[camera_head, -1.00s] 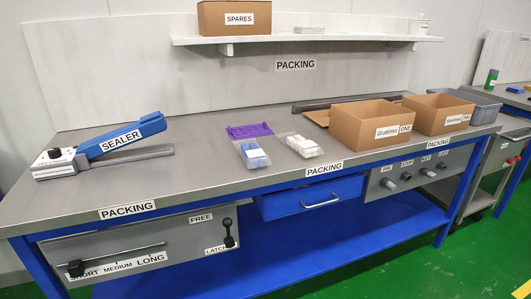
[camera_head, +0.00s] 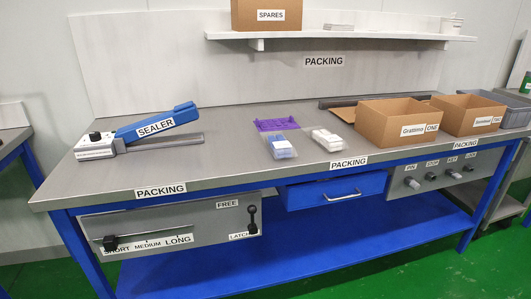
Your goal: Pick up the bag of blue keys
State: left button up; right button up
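A clear bag of blue keys (camera_head: 281,147) lies flat on the grey packing bench (camera_head: 230,172), near the middle. A similar clear bag with white contents (camera_head: 327,139) lies just to its right. A purple piece (camera_head: 276,125) lies right behind the blue bag. Neither of my grippers shows in the head view.
A blue sealer (camera_head: 150,130) stands at the bench's left. Two open cardboard boxes, one labelled Gratismo (camera_head: 395,127) and one behind it to the right (camera_head: 470,118), stand at the right. A SPARES box (camera_head: 268,17) sits on the shelf (camera_head: 350,37). The bench front is clear.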

aim_at(278, 144)
jog(key=u, duration=0.5)
jog(key=k, duration=1.1)
jog(key=z, duration=0.55)
jog(key=i, duration=1.65)
jog(key=u, duration=0.7)
